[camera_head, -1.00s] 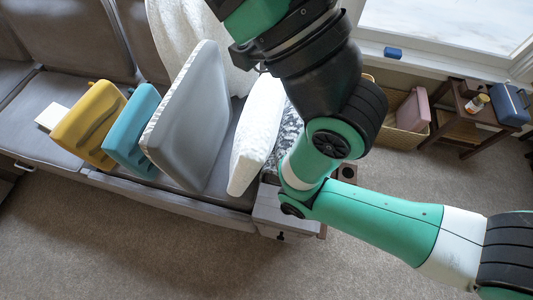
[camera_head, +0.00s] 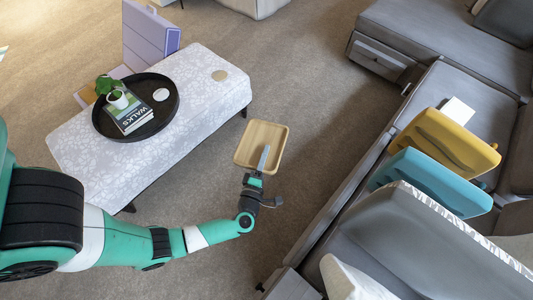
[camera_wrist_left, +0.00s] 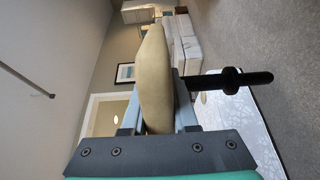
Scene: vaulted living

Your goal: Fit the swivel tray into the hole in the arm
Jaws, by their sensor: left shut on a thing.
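The swivel tray (camera_head: 251,145) is a light wooden tray with a raised rim, held above the carpet between the ottoman and the sofa. My left gripper (camera_head: 265,168) is shut on its near edge. In the left wrist view, the tray (camera_wrist_left: 154,80) appears edge-on between the jaws of my left gripper (camera_wrist_left: 158,115). A black post with a collar (camera_wrist_left: 232,80) sticks out to the right beside it. The sofa arm's hole is not visible now. My right gripper is out of view.
The grey sofa (camera_head: 478,90) runs along the right, with a yellow cushion-like case (camera_head: 455,140) and a teal one (camera_head: 430,180) on it. A patterned ottoman (camera_head: 200,95) carries a black round tray (camera_head: 160,122) with books and a mug. Carpet lies clear between.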

